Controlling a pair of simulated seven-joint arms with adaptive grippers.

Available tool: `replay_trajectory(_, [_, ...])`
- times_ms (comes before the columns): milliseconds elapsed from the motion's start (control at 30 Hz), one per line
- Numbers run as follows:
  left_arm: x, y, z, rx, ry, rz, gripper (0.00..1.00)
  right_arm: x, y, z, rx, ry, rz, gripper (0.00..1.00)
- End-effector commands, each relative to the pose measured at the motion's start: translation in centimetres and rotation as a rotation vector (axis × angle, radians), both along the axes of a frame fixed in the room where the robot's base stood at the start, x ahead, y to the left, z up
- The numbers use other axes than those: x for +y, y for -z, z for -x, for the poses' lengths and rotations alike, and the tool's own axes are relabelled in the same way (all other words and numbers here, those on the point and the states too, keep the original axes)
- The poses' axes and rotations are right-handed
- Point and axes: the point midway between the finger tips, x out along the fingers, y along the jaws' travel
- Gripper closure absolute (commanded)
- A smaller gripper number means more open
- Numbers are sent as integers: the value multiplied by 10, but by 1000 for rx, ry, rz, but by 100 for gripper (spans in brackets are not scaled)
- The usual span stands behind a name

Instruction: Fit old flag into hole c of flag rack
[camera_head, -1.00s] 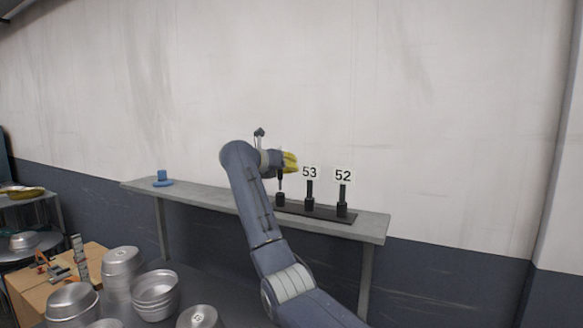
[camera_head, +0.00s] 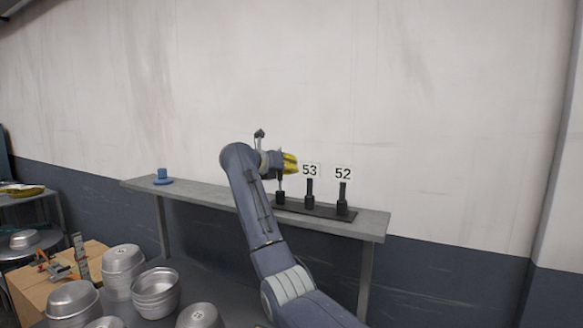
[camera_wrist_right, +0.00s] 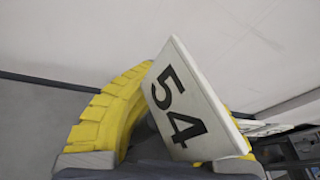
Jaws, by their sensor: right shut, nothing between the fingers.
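The flag rack (camera_head: 325,213) is a black base with several upright sockets on the grey shelf. Flag 53 (camera_head: 310,171) and flag 52 (camera_head: 343,174) stand upright in its middle and right sockets. My right gripper (camera_head: 290,163), with yellow fingers, is over the left socket (camera_head: 280,198). A thin stem runs between that socket and the gripper; how deep it sits cannot be told. In the right wrist view, a white plate marked 54 (camera_wrist_right: 186,103) is tilted and close in front of the yellow fingers (camera_wrist_right: 165,125), partly covering them. The right gripper is shut. My left gripper is out of view.
A blue object (camera_head: 162,177) lies at the left end of the shelf (camera_head: 215,196). Metal pans (camera_head: 155,291) stand at the lower left, beside a wooden box (camera_head: 35,282). The wall (camera_head: 440,110) is behind the rack. The shelf between blue object and rack is clear.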

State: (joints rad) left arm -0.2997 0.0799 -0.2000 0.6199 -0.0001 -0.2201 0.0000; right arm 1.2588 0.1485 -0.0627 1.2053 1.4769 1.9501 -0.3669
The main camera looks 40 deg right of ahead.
Motion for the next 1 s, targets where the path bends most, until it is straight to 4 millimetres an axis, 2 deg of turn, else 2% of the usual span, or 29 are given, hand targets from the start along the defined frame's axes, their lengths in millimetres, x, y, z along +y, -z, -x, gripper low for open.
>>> replay_trajectory(1000, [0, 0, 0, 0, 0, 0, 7, 0, 12, 0, 0, 0, 0, 100])
